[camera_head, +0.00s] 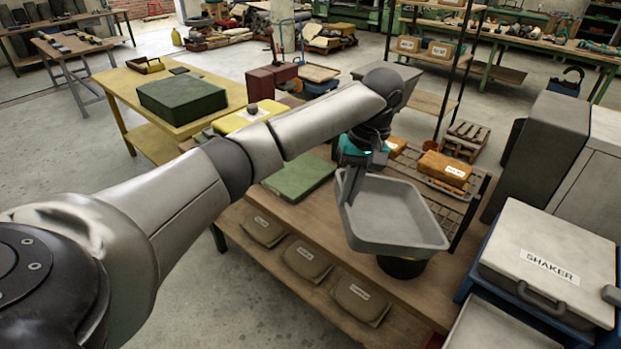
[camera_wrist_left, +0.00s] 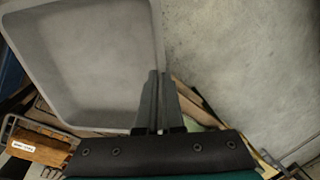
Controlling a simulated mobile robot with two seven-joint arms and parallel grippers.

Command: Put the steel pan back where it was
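The steel pan (camera_head: 395,212) is a grey, square-cornered, empty tray in the head view, above the right part of the wooden bench (camera_head: 315,225). My left gripper (camera_head: 348,185) is at the pan's left rim, its fingers closed on the wall. In the left wrist view the pan (camera_wrist_left: 85,60) fills the upper left, and the gripper fingers (camera_wrist_left: 155,100) pinch its edge. The pan looks held slightly tilted. A dark round object (camera_head: 402,267) with a yellow part shows below it, mostly hidden. My right gripper is in neither view.
A green slab (camera_head: 300,178) lies on the bench to the left. The shaker (camera_head: 548,262) stands at the right. Several bags (camera_head: 307,259) lie on the lower shelf.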

